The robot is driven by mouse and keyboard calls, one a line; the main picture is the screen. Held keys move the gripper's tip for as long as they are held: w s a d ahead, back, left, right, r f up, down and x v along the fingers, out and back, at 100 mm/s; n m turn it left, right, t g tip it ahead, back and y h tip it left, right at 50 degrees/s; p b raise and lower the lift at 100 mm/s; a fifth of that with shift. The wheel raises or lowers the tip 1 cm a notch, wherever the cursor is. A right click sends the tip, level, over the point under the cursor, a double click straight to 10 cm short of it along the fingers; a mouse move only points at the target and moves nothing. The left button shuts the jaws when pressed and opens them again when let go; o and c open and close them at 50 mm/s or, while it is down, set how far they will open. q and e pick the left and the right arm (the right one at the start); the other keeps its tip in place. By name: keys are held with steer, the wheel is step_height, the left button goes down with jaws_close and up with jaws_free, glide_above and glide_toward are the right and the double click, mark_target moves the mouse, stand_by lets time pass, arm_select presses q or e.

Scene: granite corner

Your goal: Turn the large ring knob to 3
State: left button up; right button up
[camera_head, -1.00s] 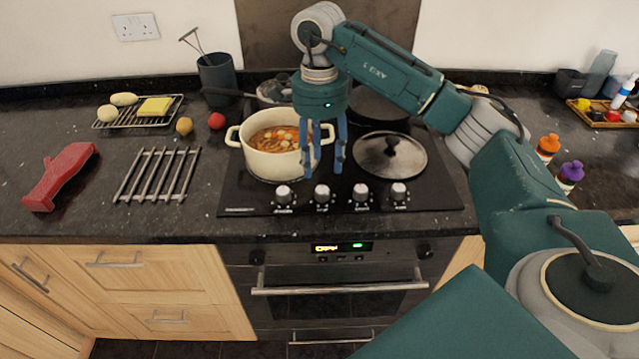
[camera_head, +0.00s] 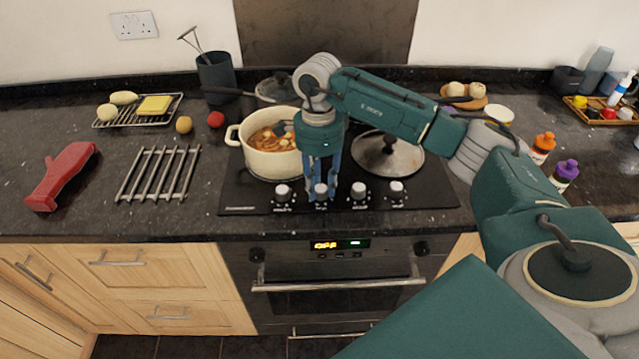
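Several silver knobs stand in a row along the front of the black hob: the leftmost (camera_head: 283,193), the second (camera_head: 321,190), the third (camera_head: 359,190) and the rightmost (camera_head: 397,189). Their labels are too small to read, so I cannot tell which is the large ring knob or what number any knob points to. My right gripper (camera_head: 321,194) points down at the second knob from the left. Its blue fingers are apart, one on each side of that knob; I cannot tell whether they touch it. My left gripper is not in view.
A cream pot (camera_head: 262,165) of stew stands left of my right gripper, close to it. A glass-lidded pan (camera_head: 380,158) is to the right. A metal trivet (camera_head: 158,174) and a red object (camera_head: 62,176) lie left. The oven (camera_head: 335,290) is below.

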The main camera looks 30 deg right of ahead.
steer(key=shift+c, duration=1)
steer(key=shift+w+m, duration=0.1)
steer(key=shift+m, duration=0.2)
steer(key=shift+c, duration=0.2)
